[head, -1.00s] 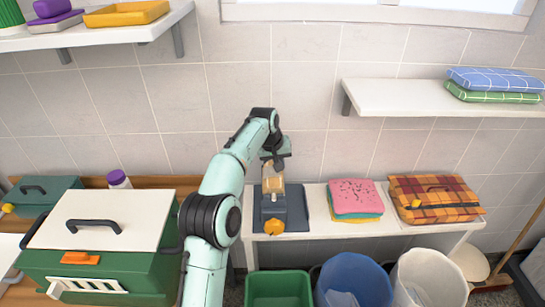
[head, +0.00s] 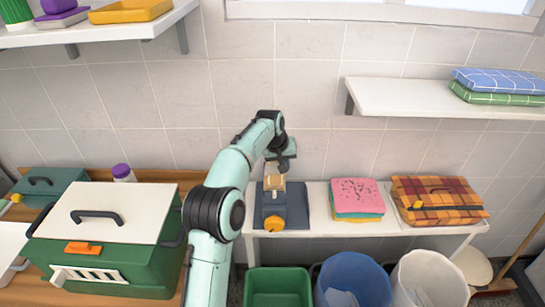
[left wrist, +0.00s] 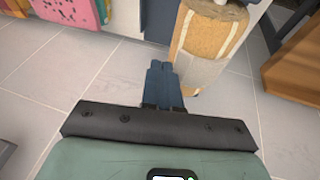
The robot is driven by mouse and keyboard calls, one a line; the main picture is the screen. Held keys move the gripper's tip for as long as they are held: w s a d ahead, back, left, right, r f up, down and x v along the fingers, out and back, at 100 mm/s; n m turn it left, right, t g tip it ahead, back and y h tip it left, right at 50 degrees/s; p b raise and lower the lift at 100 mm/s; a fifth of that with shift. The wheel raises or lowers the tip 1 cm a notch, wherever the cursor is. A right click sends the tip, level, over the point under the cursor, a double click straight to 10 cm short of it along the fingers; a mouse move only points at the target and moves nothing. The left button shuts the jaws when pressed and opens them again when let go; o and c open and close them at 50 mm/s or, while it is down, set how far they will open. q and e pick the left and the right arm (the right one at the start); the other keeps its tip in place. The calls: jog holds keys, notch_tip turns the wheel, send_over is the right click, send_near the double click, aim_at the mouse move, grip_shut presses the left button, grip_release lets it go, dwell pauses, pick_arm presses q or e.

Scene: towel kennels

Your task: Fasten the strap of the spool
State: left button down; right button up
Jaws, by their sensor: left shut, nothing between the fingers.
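The spool (head: 274,186) is a tan roll on a blue-grey base with an orange knob (head: 273,222), on the low white bench. In the left wrist view the tan spool (left wrist: 214,36) is at the upper right, and a pale strap (left wrist: 203,70) shows along its side. My left gripper (head: 278,168) is at the back of the spool in the head view, partly covering that end. Its dark blue fingers (left wrist: 163,80) are shut and empty beside the strap; I cannot tell whether they touch it. My right gripper is not in view.
A folded pink towel stack (head: 357,196) and a plaid case (head: 438,198) stand right of the spool. A green kennel (head: 140,262) is at left. Green, blue and white bins stand in front of the bench. A white shelf (head: 430,98) hangs above at right.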

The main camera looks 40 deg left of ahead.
pick_arm(q)
jog(key=shift+s+a+r, duration=0.1)
jog(key=shift+s+a, duration=0.4)
jog(key=shift+a, duration=0.05)
jog(key=shift+r, duration=0.3)
jog(key=r, duration=0.1)
jog(key=r+p, duration=0.1)
jog(key=r, duration=0.1)
jog(key=r+p, duration=0.1)
jog(key=r, duration=0.1)
jog(key=shift+w+d, duration=0.1)
jog(key=shift+d, duration=0.25)
jog(key=w+d+r, duration=0.1)
jog(key=d+r, duration=0.4)
jog(key=r, duration=0.1)
jog(key=shift+d+r, duration=0.15)
jog(key=shift+r, duration=0.15)
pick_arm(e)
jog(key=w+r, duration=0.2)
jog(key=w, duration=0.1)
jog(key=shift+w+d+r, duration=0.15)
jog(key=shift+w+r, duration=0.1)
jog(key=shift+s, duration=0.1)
